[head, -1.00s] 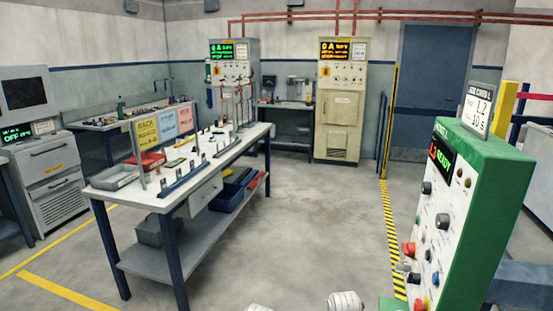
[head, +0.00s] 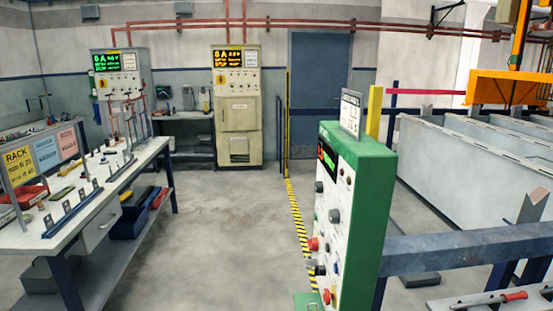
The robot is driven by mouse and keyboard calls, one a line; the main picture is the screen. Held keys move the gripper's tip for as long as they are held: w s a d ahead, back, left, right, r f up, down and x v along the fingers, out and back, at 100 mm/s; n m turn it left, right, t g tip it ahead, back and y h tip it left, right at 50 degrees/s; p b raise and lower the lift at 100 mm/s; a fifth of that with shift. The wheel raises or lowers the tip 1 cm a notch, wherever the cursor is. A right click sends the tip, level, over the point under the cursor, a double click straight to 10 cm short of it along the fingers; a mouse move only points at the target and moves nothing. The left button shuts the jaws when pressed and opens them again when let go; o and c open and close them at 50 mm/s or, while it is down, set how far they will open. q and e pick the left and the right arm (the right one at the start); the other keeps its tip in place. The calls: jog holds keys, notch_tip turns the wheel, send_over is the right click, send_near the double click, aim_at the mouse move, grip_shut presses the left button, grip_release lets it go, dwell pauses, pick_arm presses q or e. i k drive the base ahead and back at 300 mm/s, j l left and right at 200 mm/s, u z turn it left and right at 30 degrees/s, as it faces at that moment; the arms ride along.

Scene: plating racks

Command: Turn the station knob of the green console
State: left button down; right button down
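The green console (head: 366,215) stands upright right of centre in the head view. Its white front panel (head: 339,222) faces left and is seen at a steep angle. The panel carries several dark knobs, including an upper one (head: 334,215) and a low one (head: 318,269), plus a red button (head: 313,244). Which knob is the station knob I cannot tell. A lit display (head: 327,160) sits near the top, and a card (head: 351,112) stands on it. Neither of my grippers is in view.
A white-topped workbench (head: 75,214) with racks stands at left. Grey floor (head: 220,240) is open between bench and console. A blue-grey rail (head: 470,244) runs right from behind the console. Grey tanks (head: 470,165) stand at right. A beige cabinet (head: 238,130) is at the back.

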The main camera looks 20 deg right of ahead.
aim_at(319, 185)
jog(key=i+j, duration=0.95)
jog(key=j, duration=0.15)
jog(key=i+j+z, duration=0.15)
jog(key=z, duration=1.9)
